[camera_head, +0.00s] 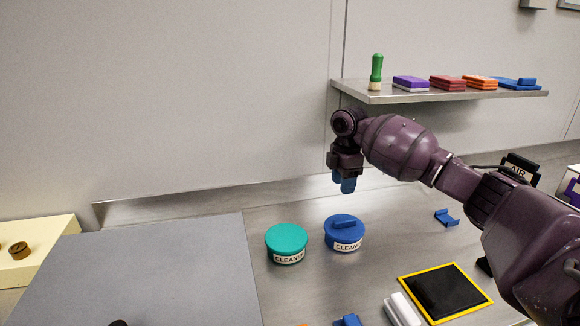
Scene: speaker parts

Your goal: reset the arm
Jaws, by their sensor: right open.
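My right arm comes in from the right. Its gripper (345,185), with blue fingertips pointing down, is open, and I see nothing held in it. It hangs above and behind the blue round container (344,235) labelled as cleaner, apart from it. A blue block lies on that container's lid. A teal-lidded round container (287,243), also labelled as cleaner, stands to its left. My left gripper is not in view.
A steel wall shelf (440,96) holds a green-handled brush (376,72) and several coloured pads. A grey board (150,275) covers the left of the table. A yellow-framed black mat (445,292), a white block (402,309) and a blue bracket (446,217) lie at right.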

